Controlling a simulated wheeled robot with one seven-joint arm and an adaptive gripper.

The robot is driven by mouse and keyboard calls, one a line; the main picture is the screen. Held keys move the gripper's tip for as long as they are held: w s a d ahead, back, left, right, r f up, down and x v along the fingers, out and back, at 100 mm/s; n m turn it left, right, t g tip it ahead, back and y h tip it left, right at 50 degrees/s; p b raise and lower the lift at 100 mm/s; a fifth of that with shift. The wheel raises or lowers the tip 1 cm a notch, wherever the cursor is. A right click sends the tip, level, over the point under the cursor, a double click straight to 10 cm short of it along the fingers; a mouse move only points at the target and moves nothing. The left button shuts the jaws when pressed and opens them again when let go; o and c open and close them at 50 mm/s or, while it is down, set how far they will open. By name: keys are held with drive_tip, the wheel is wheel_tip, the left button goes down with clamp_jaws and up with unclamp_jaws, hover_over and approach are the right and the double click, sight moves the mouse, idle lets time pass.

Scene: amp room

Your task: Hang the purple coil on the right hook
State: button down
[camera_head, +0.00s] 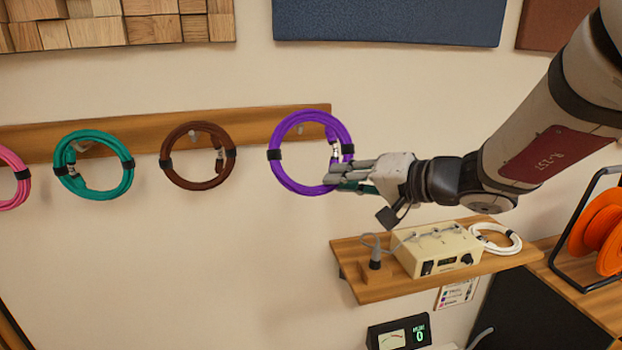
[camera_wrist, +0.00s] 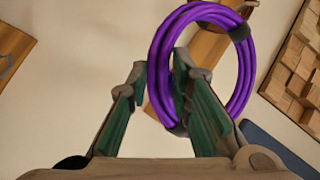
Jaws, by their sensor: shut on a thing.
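The purple coil (camera_head: 281,174) is upright in front of the right end of the wooden hook rail (camera_head: 255,118). In the wrist view the purple coil (camera_wrist: 160,70) surrounds the right-hand finger of my gripper (camera_wrist: 160,85), and the left-hand finger is outside the ring.
A brown coil (camera_head: 166,165), a teal coil (camera_head: 128,178) and a pink coil (camera_head: 15,202) hang along the rail to the left. Below my gripper, a wooden shelf (camera_head: 375,291) holds a cream box (camera_head: 437,248) and a white coil (camera_head: 512,248). An orange reel (camera_head: 600,232) stands at right.

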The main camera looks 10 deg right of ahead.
drive_tip(key=w+f+b, duration=0.3)
drive_tip(key=w, duration=0.8)
drive_tip(key=shift+w, duration=0.2)
idle(1.4)
drive_tip(key=shift+b, duration=0.3)
idle(0.5)
drive_tip(key=c, duration=1.4)
unclamp_jaws()
drive_tip(key=shift+f, duration=0.1)
drive_tip(key=shift+o, duration=0.2)
